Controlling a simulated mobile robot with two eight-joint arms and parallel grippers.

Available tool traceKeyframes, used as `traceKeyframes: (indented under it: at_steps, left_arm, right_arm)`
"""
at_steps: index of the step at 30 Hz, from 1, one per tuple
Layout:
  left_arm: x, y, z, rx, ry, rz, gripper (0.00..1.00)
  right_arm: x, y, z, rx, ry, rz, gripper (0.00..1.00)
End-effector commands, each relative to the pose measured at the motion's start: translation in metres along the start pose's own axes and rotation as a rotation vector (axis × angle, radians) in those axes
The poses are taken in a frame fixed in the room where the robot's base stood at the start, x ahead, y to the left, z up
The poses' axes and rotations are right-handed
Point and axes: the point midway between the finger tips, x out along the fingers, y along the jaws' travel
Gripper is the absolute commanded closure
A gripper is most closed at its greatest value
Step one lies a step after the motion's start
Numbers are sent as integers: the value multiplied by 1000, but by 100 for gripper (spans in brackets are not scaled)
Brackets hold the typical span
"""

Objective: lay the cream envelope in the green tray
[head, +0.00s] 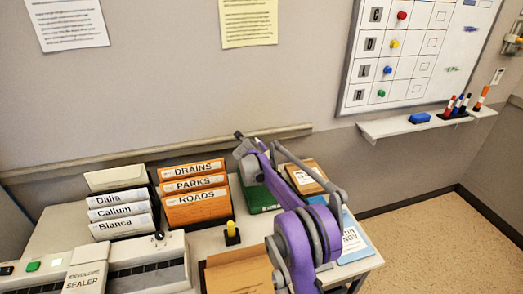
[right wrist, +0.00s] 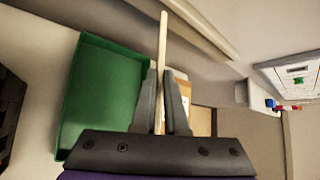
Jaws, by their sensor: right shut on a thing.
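The green tray (head: 262,198) is at the back of the desk, partly hidden by my right arm. It also shows in the right wrist view (right wrist: 103,95), left of my fingers, and looks empty where visible. My right gripper (right wrist: 163,80) is shut on a thin cream envelope (right wrist: 163,45), seen edge-on. The envelope sticks out beyond the fingertips, beside the tray's right side in that view; its height above the tray I cannot tell. In the head view my right gripper (head: 243,147) is above the tray, and the envelope cannot be made out. My left gripper is not in view.
Orange folders (head: 194,196) and white files (head: 120,212) stand left of the tray. A brown clipboard (head: 307,177) and blue paper (head: 354,243) lie right of it. An envelope sealer (head: 88,276) and brown folder (head: 238,272) are in front. The wall rail (head: 180,150) runs behind.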

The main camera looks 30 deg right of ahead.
Motion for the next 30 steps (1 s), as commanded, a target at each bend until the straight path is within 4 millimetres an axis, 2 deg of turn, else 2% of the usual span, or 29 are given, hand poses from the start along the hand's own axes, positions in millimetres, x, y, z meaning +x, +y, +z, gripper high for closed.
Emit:
traceKeyframes:
  at_steps: [15,30]
  left_arm:
    - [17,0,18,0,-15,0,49]
    - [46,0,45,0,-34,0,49]
  right_arm:
    - [30,31,-31,-1,0,0,100]
    - [59,60,-60,-1,1,0,100]
